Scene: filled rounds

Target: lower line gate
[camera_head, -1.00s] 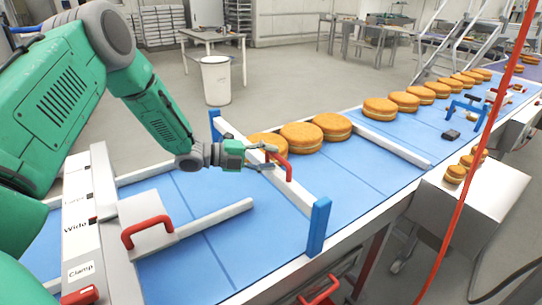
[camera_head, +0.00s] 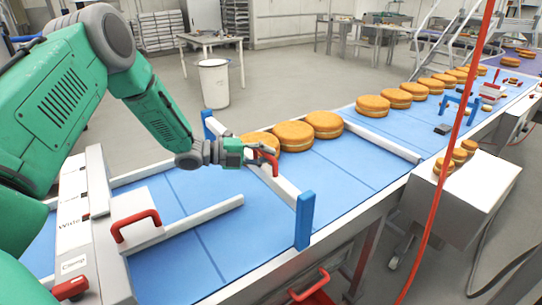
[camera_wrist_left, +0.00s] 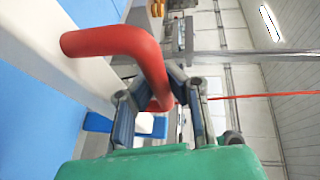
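The line gate is a white bar (camera_head: 282,188) across the blue belt, between a near blue post (camera_head: 304,222) and a far blue post (camera_head: 208,124). The bar meets the near post close to its top. A red handle (camera_head: 270,165) stands on the bar; it is large in the left wrist view (camera_wrist_left: 115,40). My left gripper (camera_head: 263,154) is at this handle, with one finger on each side. In the left wrist view its fingertips (camera_wrist_left: 157,88) close in on the red handle, which partly hides the contact. My right gripper is not in view.
Round filled cakes (camera_head: 293,136) stand on the belt just beyond the gate, with more farther along. A white guide with another red handle (camera_head: 135,222) lies to the left. A red hose (camera_head: 455,130) hangs at the right. The belt (camera_head: 225,240) before the gate is bare.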

